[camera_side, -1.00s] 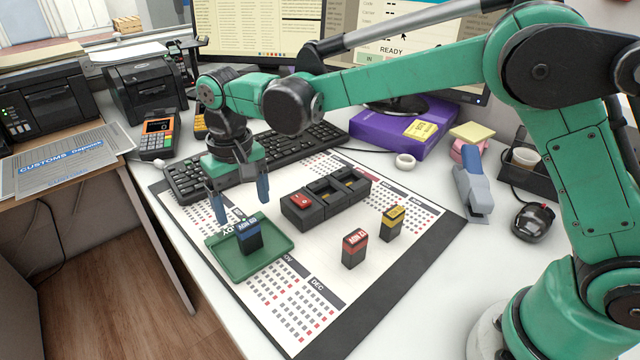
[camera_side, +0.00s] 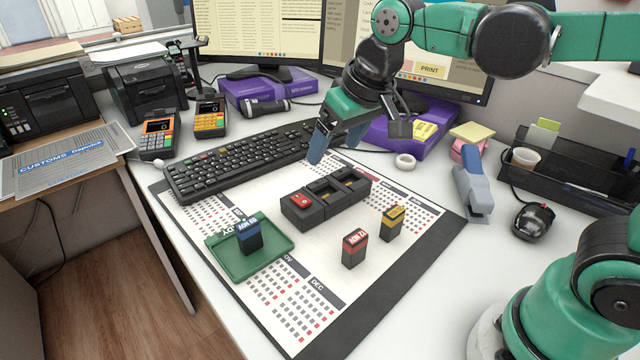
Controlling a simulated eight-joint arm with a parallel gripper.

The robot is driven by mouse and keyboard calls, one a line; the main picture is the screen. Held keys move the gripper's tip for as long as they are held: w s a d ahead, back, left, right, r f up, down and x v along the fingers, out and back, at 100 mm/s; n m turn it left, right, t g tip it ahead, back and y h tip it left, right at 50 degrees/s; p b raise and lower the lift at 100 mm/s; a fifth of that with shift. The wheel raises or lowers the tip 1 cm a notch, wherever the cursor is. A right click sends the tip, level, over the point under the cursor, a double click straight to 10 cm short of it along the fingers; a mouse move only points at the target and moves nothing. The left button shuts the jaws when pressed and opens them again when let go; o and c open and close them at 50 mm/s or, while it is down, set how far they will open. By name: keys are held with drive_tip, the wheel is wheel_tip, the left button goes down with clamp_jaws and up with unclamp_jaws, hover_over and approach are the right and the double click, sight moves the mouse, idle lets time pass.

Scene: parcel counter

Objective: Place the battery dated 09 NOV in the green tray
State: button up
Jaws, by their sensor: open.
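A battery with a blue top (camera_side: 249,235) stands upright in the green tray (camera_side: 272,262); its label appears to read 09 NOV, seen upside down. A red-topped battery (camera_side: 354,248) and a yellow-topped battery (camera_side: 392,223) stand upright on the calendar mat to the right of the tray. My gripper (camera_side: 335,158) is open and empty. It is raised above the far side of the black charger (camera_side: 326,205), up and to the right of the tray, apart from all the batteries.
The black charger has a red switch and several slots. A keyboard (camera_side: 240,160) lies behind it. The calendar mat's (camera_side: 300,310) front is clear.

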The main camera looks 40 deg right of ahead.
drive_tip(key=s+d+f+t, duration=0.2)
drive_tip(key=s+d+f, duration=0.2)
drive_tip(key=s, duration=0.1)
drive_tip(key=shift+t+h, duration=0.3)
drive_tip(key=shift+s, duration=0.1)
idle(0.8)
